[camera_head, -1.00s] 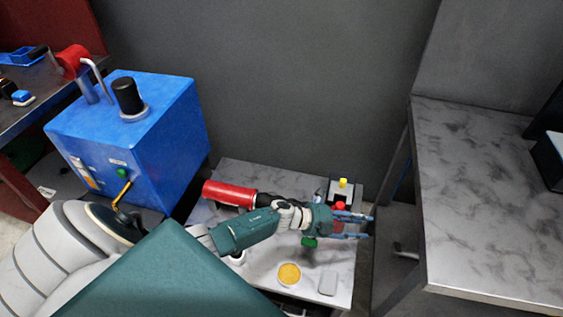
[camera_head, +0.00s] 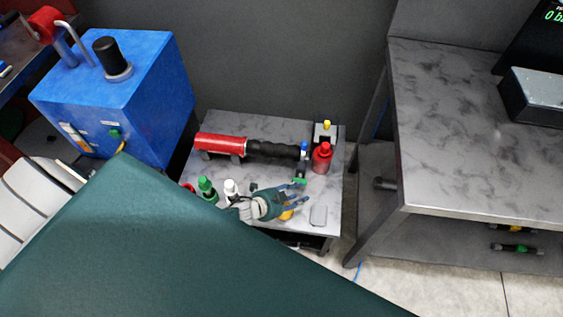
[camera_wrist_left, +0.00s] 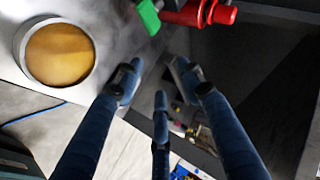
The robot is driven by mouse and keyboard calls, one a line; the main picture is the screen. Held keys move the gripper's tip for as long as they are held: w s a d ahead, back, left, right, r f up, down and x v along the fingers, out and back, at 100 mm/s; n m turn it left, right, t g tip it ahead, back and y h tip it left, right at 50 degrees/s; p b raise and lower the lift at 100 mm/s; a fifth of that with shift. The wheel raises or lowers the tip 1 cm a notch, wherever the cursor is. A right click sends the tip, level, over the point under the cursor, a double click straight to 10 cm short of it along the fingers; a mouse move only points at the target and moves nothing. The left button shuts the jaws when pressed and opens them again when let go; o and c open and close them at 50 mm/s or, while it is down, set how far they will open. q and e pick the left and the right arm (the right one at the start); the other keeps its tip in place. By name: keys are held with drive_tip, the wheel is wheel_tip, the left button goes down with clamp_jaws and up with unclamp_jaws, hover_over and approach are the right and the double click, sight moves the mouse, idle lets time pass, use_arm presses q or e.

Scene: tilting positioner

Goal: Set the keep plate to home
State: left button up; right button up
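I cannot tell which part is the keep plate. My left gripper (camera_head: 300,194) reaches in over the small marble-topped table (camera_head: 260,125), close to a yellow round dish (camera_head: 287,214) that it partly hides. In the left wrist view its three fingers (camera_wrist_left: 155,95) are spread with nothing between them. The yellow disc in its pale ring (camera_wrist_left: 60,54) shows at the upper left there, apart from the fingers. A red fitting (camera_wrist_left: 190,16) and a green part (camera_wrist_left: 148,16) show at the top. My right gripper is not in view.
On the small table are a red cylinder with a black sleeve (camera_head: 220,144), a red bottle (camera_head: 322,158), a yellow-topped block (camera_head: 326,130), green (camera_head: 206,190) and white (camera_head: 231,189) bottles and a grey pad (camera_head: 318,215). A blue box (camera_head: 120,90) stands left, a larger table (camera_head: 440,120) right.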

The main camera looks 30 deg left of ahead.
use_arm(q)
drive_tip(key=s, duration=0.1)
drive_tip(key=s+a+f+n+y, duration=0.1)
drive_tip(key=s, duration=0.1)
drive_tip(key=s+a+f+n+p, duration=0.1)
drive_tip(key=s, duration=0.1)
drive_tip(key=shift+s+f+g, duration=0.15)
drive_tip(key=shift+g, duration=0.15)
